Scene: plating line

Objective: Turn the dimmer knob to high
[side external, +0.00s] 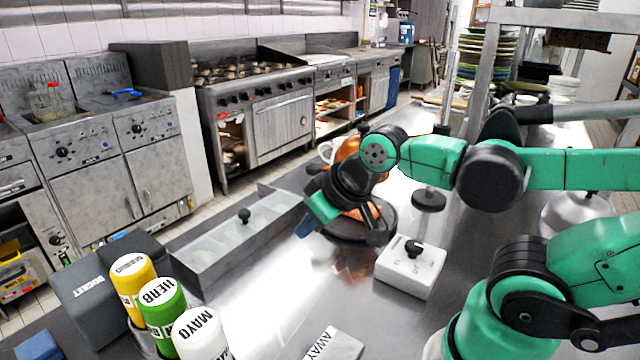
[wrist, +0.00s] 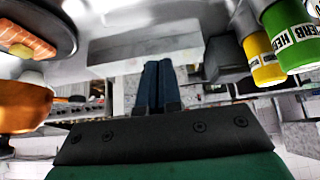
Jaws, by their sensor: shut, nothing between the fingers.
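The dimmer is a white box (side external: 405,279) on the steel counter in the side external view, with a black dimmer knob (side external: 413,249) on top. Its markings are too small to read, so I cannot tell its setting. My gripper (wrist: 156,72) shows in the wrist view with its two dark fingers together and nothing between them. In the side external view the end of my arm is above and to the left of the dimmer box, apart from the knob. The dimmer is not in the wrist view.
A copper pot (wrist: 22,104) and a dark plate with salmon (wrist: 38,43) are close to my gripper. A lidded steel tray (side external: 240,240) lies left of the plate. Yellow, green and white bottles (side external: 163,309) stand front left. An "AWAY" block (side external: 334,345) lies in front.

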